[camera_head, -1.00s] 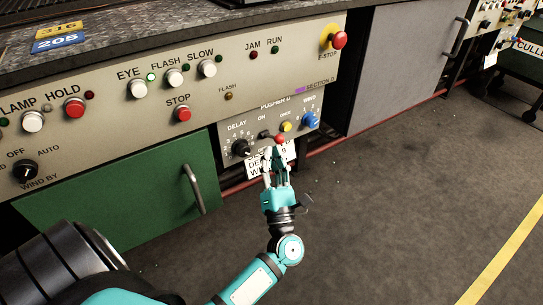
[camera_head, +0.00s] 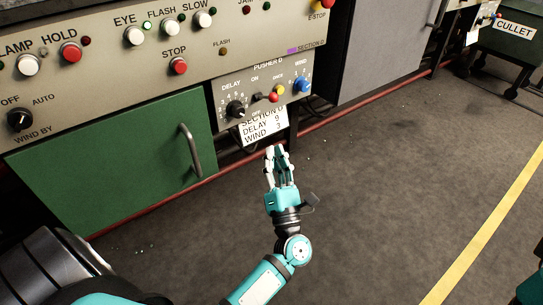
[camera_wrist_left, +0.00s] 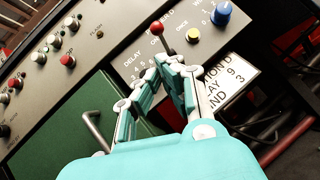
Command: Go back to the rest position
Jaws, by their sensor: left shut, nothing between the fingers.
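My left gripper (camera_head: 275,152) is shut and empty. In the head view it points up toward the pusher panel (camera_head: 262,85), below the white card (camera_head: 263,125) that reads Section D, Delay 9, Wind 3. It appears apart from the panel. In the left wrist view the gripper (camera_wrist_left: 165,62) shows its fingertips together, in line with the red-tipped lever (camera_wrist_left: 157,29). The black delay knob (camera_head: 235,109), a red knob (camera_head: 274,97), a yellow button (camera_head: 279,89) and the blue wind knob (camera_head: 302,84) sit on the panel. My right gripper is not in view.
A green door (camera_head: 115,165) with a metal handle (camera_head: 190,150) stands left of the gripper. The control console (camera_head: 100,75) runs above. A grey cabinet (camera_head: 385,45) and a cullet bin (camera_head: 508,42) stand at right. The dark floor (camera_head: 400,190) is open, with a yellow line (camera_head: 490,220).

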